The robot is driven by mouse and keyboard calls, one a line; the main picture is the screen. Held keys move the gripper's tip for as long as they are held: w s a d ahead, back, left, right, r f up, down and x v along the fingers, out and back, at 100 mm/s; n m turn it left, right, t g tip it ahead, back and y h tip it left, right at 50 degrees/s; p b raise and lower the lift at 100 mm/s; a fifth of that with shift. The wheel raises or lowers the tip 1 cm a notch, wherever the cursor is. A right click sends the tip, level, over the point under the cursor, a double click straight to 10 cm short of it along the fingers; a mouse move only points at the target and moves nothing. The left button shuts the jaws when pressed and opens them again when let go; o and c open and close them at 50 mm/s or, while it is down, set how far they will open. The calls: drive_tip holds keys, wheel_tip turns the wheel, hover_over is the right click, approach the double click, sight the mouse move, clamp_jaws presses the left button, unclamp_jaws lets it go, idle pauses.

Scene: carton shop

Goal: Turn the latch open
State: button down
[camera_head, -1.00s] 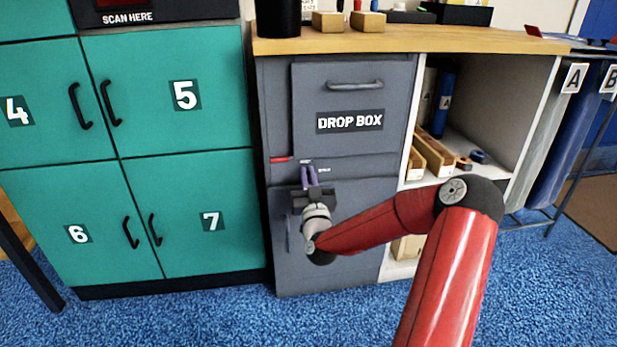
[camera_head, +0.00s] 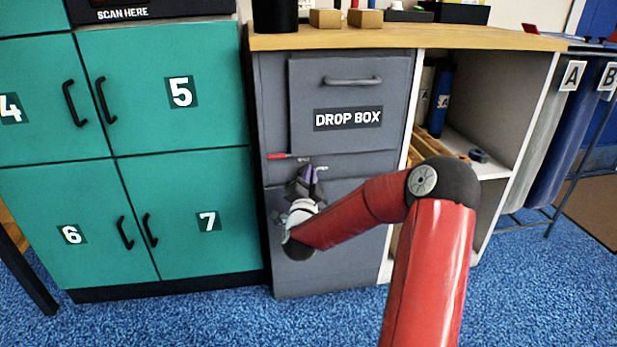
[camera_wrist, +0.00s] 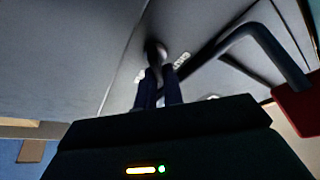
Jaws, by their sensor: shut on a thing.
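The grey cabinet marked DROP BOX (camera_head: 352,140) stands in the middle of the head view. My gripper (camera_head: 312,172) is at its front, just below the seam under the upper panel. In the wrist view the two dark blue fingers of my gripper (camera_wrist: 159,83) are shut on a small dark knob-like piece, which looks like the latch (camera_wrist: 154,48). The fingers and wrist hide most of this piece in the head view. A red-ended bar (camera_head: 283,156) lies left of the fingers; the wrist view shows a dark bent bar with a red end at right.
Teal lockers (camera_head: 185,190) with black handles stand to the left. An open shelf unit (camera_head: 490,165) with wooden trays and a blue bottle is to the right. A wooden counter (camera_head: 400,38) runs above. Blue carpet lies in front.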

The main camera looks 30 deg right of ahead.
drive_tip(key=shift+d+f+m+g+b, duration=0.15)
drive_tip(key=shift+m+g, duration=0.45)
drive_tip(key=shift+m, duration=0.95)
drive_tip(key=shift+f+m+g+b, duration=0.15)
drive_tip(key=shift+m+g, duration=0.45)
drive_tip(key=shift+m, duration=0.9)
drive_tip(key=shift+d+f+m+g+b, duration=0.15)
drive_tip(key=shift+m+g, duration=0.45)
drive_tip(key=shift+m, duration=0.95)
drive_tip(key=c, duration=1.5)
unclamp_jaws()
drive_tip(key=shift+a, duration=0.1)
drive_tip(key=v, duration=0.7)
drive_tip(key=shift+s+a, duration=0.2)
drive_tip(key=shift+s, duration=0.2)
